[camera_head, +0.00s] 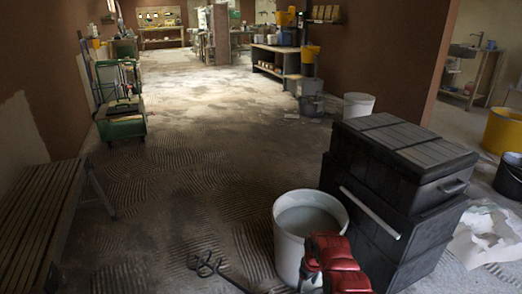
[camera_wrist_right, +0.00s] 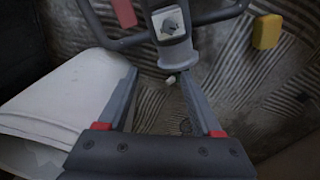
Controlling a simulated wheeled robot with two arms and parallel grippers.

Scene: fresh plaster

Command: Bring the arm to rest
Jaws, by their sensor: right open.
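My right gripper (camera_head: 311,277) shows at the bottom of the head view, at the near right side of a white bucket (camera_head: 284,240), among red casing parts. In the right wrist view my right gripper (camera_wrist_right: 158,80) is open, its two dark fingers apart with red blocks at their bases. A grey post (camera_wrist_right: 177,52) on a dark tubular frame shows beyond and between the fingertips; I cannot tell what it belongs to. Nothing is clearly clamped. The white bucket (camera_wrist_right: 60,105) is at the left there. My left gripper is not in view.
Stacked black cases (camera_head: 395,190) stand right of the bucket. A slatted bench (camera_head: 40,215) is at the left, a green cart (camera_head: 122,120) behind it. The middle floor is clear.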

